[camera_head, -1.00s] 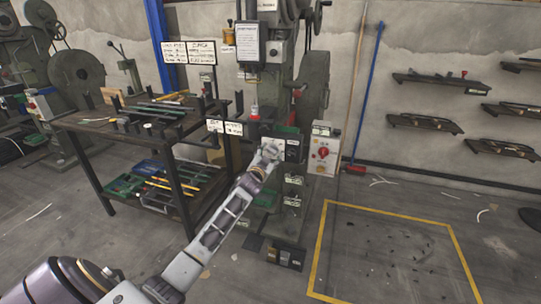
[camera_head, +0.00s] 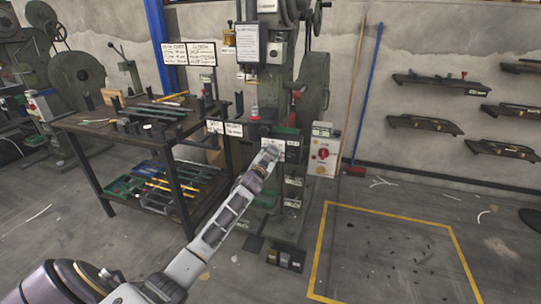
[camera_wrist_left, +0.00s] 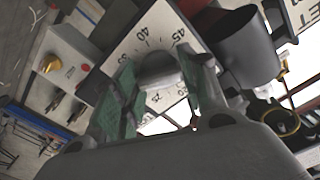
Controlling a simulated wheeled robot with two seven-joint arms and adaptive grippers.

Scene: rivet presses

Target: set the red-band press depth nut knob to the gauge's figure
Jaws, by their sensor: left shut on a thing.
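My left gripper (camera_head: 269,153) is at the front of the green-grey press (camera_head: 284,95), just below its table. In the left wrist view, its two green-padded fingers (camera_wrist_left: 155,85) are shut on a rounded grey knob (camera_wrist_left: 158,66). The knob sits on a white dial plate (camera_wrist_left: 130,42) with printed figures; 40 and 45 are readable, while others are partly covered by the fingers and knob. I cannot read a gauge's figure in these views. My right gripper is out of view.
A control box with a red knob (camera_head: 323,153) stands right of the press. A dark workbench (camera_head: 80,124) with tools is at the left. A grey cylinder (camera_wrist_left: 245,45) is close beside my fingers.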

